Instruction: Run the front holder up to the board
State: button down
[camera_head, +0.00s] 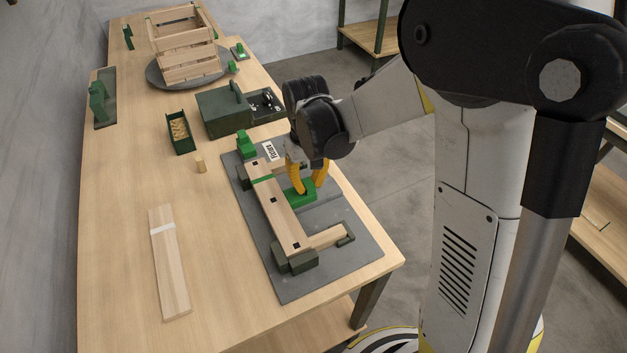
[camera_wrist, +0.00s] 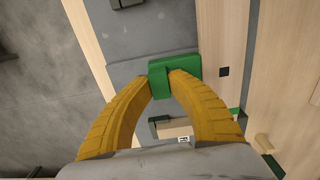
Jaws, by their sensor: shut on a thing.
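The front holder, a green block (camera_head: 300,193), sits on the grey fixture plate (camera_head: 345,238) on the right side of the board. The board (camera_head: 280,216) is a pale wooden slat with dark square holes, lying lengthwise in the fixture. My gripper (camera_head: 307,188) is shut on the holder's raised part from above. In the wrist view, the yellow fingers (camera_wrist: 166,82) close on the green holder (camera_wrist: 188,64), and its right end is at the edge of the board (camera_wrist: 210,35). I cannot tell whether they touch or a thin gap is left.
A second green holder (camera_head: 245,145) stands at the fixture's far end, and dark blocks (camera_head: 296,262) at the near end. A loose slat (camera_head: 170,270), a small wooden peg (camera_head: 200,165), a green bin of pegs (camera_head: 181,132) and a partly built crate (camera_head: 190,62) stand on the table.

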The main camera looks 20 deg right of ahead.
aim_at(306, 184)
jog(key=c, duration=1.6)
grip_release()
jog(key=shift+s+a, duration=0.1)
jog(key=shift+a, duration=0.15)
jog(key=shift+c, duration=0.2)
jog(key=o, duration=0.4)
jog(key=shift+a, duration=0.25)
jog(key=shift+d, duration=0.1)
jog(key=shift+d, duration=0.1)
jog(key=shift+r, duration=0.2)
notch_tip(306, 184, up, 12)
jog(key=shift+f, duration=0.2)
